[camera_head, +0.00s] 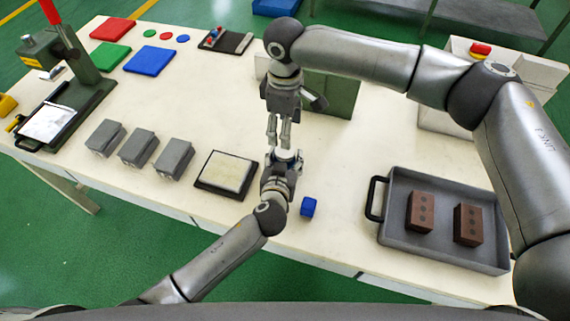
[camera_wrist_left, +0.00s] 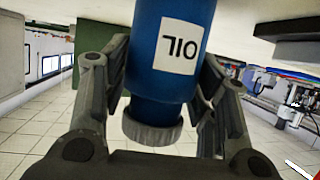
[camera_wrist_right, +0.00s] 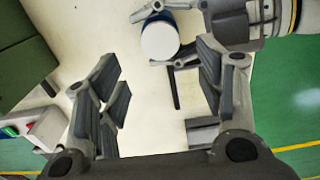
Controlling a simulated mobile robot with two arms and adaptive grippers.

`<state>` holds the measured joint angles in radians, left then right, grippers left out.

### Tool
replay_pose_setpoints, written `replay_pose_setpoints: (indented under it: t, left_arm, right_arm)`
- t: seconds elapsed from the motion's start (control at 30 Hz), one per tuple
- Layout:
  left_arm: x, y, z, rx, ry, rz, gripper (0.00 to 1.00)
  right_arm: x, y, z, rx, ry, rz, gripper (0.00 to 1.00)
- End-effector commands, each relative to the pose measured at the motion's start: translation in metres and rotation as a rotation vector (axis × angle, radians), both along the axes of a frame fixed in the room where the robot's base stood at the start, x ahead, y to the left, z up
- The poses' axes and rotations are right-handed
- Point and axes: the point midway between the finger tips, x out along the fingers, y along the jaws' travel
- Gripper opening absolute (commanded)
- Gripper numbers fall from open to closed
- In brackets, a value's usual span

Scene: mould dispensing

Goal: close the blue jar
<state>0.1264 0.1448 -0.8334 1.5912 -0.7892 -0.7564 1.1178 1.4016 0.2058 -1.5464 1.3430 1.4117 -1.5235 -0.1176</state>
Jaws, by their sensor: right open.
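The blue jar (camera_wrist_left: 160,80) carries a white OIL label and appears upside down in the left wrist view. A grey ridged cap (camera_wrist_left: 150,128) sits on its neck. My left gripper (camera_head: 285,165) is shut around the jar's body, with its fingers at both sides. In the head view only the jar's pale top (camera_head: 287,155) shows. The right wrist view shows this round, pale top (camera_wrist_right: 160,38) beyond my fingers. My right gripper (camera_head: 278,145) points down just above the jar, open and empty. Whether its fingertips touch the cap cannot be told.
A small blue block (camera_head: 308,207) lies just right of my left gripper. A grey tray (camera_head: 440,243) with two brown bricks stands at the right. A framed pale mould (camera_head: 212,190) and several grey blocks (camera_head: 140,147) are at the left. A green box (camera_head: 333,92) stands behind.

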Motion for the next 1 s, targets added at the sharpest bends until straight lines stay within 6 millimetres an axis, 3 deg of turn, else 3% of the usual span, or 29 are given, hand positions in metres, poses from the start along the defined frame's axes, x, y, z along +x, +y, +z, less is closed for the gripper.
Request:
replay_pose_setpoints:
  t: [0.07, 0.3, 0.37, 0.63, 1.0]
  left_arm:
    - [0.0, 0.0, 0.0, 0.0, 0.0, 0.0, 0.39]
    - [0.0, 0.0, 0.0, 0.0, 0.0, 0.0, 0.08]
    - [0.0, 0.0, 0.0, 0.0, 0.0, 0.0, 0.0]
    - [0.0, 0.0, 0.0, 0.0, 0.0, 0.0, 0.0]
    - [0.0, 0.0, 0.0, 0.0, 0.0, 0.0, 0.0]
  right_arm:
    - [0.0, 0.0, 0.0, 0.0, 0.0, 0.0, 0.62]
    - [0.0, 0.0, 0.0, 0.0, 0.0, 0.0, 0.62]
    - [0.0, 0.0, 0.0, 0.0, 0.0, 0.001, 0.57]
    - [0.0, -0.002, 0.002, 0.011, 0.003, 0.165, 0.57]
    - [0.0, -0.006, 0.011, 0.053, -0.007, 0.741, 0.57]
